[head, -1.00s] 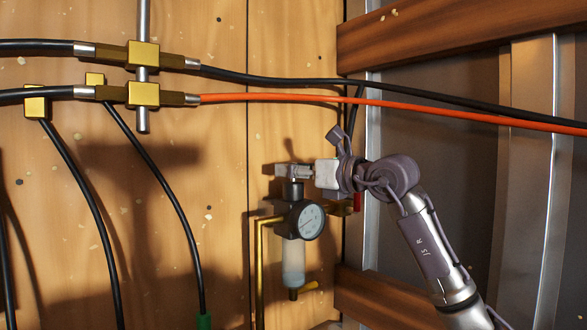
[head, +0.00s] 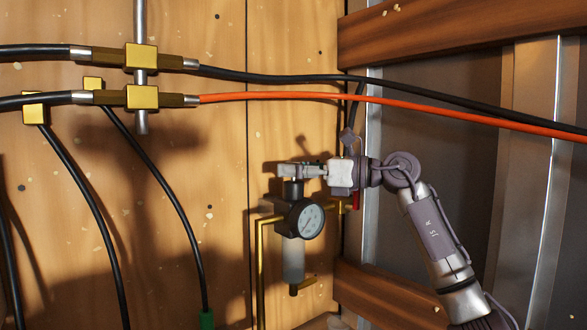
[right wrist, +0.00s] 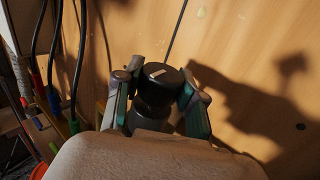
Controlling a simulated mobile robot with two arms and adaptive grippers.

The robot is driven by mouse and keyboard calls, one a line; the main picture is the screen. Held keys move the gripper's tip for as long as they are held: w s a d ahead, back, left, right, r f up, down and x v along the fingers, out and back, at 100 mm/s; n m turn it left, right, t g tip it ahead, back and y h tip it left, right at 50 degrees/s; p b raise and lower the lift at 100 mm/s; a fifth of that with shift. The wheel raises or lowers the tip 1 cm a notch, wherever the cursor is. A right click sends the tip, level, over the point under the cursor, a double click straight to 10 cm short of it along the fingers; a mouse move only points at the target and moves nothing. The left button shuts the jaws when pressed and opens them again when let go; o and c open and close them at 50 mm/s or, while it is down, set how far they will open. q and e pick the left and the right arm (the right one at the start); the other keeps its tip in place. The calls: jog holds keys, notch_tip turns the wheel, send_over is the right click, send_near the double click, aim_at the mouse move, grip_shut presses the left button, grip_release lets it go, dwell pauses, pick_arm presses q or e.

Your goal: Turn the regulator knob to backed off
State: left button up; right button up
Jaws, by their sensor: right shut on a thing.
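The regulator (head: 293,255) is mounted on the wooden wall, with a round gauge (head: 306,219) on its front and a clear bowl below. Its black knob (head: 293,188) is on top, partly covered by my right gripper (head: 288,170) in the head view. In the right wrist view the knob (right wrist: 158,82) stands between the two fingers of my right gripper (right wrist: 157,88), with a pale mark on its top. The fingers are shut on the knob from both sides. My left gripper is not in view.
A brass pipe (head: 261,275) runs down left of the regulator, and a red valve handle (head: 356,200) is at its right. Black hoses and an orange hose (head: 400,104) cross above. Wooden beams (head: 460,30) and metal studs stand at the right.

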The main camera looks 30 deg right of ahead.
jog(key=o, duration=1.2)
jog(key=shift+c, duration=0.2)
jog(key=v, duration=1.2)
